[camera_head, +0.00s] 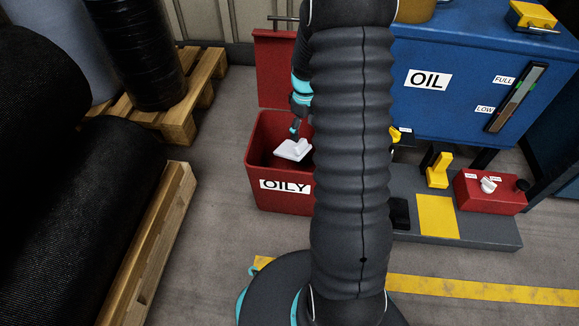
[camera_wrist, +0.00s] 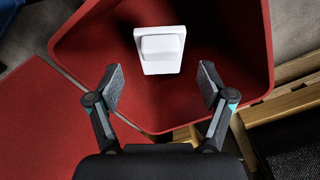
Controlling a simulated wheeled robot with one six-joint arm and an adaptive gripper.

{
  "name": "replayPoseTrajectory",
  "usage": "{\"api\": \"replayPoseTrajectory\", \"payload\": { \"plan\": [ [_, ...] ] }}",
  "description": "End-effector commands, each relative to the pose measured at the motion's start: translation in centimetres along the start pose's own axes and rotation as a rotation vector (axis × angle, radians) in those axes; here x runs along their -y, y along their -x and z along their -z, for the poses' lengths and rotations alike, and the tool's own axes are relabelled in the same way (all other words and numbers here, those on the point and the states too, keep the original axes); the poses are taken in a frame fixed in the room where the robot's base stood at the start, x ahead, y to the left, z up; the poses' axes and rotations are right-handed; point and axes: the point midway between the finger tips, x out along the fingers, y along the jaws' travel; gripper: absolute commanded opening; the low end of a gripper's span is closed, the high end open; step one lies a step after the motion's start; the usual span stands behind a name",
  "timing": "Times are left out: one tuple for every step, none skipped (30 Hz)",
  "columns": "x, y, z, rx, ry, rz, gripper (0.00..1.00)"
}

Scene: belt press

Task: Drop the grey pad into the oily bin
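The pale grey pad (camera_head: 293,150), a flat plate with a raised grip, shows within the mouth of the red bin labelled OILY (camera_head: 256,150). In the wrist view the pad (camera_wrist: 160,62) is over the bin's dark red inside, ahead of my fingertips and apart from them. My gripper (camera_wrist: 161,86) is open, with nothing between its fingers. In the head view my gripper (camera_head: 295,130) points down just above the pad, inside the bin's outline. I cannot tell whether the pad rests on the bin floor or is in the air. My arm hides the bin's right side.
The bin's red lid (camera_head: 279,75) stands open behind it. A blue OIL tank (camera_head: 470,85) stands at the right, with a red control box (camera_head: 490,193) below. Wooden pallets (camera_head: 150,240) with black rolls are at the left. Bare floor lies left of the bin.

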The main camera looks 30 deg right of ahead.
Motion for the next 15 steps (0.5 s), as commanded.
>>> {"api": "replayPoseTrajectory", "payload": {
  "plan": [
    [0.0, 0.0, 0.0, 0.000, 0.000, 0.000, 0.87],
    [0.0, 0.0, 0.0, 0.000, 0.000, 0.000, 0.87],
    [0.0, 0.0, 0.0, 0.000, 0.000, 0.000, 0.87],
    [0.0, 0.0, 0.0, 0.000, 0.000, 0.000, 0.87],
    [0.0, 0.0, 0.0, 0.000, 0.000, 0.000, 0.87],
    [0.0, 0.0, 0.0, 0.000, 0.000, 0.000, 0.87],
    [0.0, 0.0, 0.0, 0.001, 0.000, 0.001, 0.87],
    [0.0, 0.0, 0.0, 0.001, 0.000, 0.001, 0.87],
    [0.0, 0.0, 0.0, 0.000, 0.000, 0.000, 0.87],
    [0.0, 0.1, 0.0, 0.000, 0.000, 0.000, 0.87],
    [0.0, 0.3, 0.0, 0.000, 0.000, 0.000, 0.87],
    [0.0, 0.6, 0.0, 0.000, 0.000, 0.000, 0.87],
    [0.0, 0.9, 0.0, -0.001, 0.000, -0.001, 0.87],
    [0.0, 1.2, 0.0, -0.001, 0.000, -0.001, 0.87],
    [-0.1, 1.8, 0.0, -0.002, 0.000, -0.002, 0.87]
  ]
}}
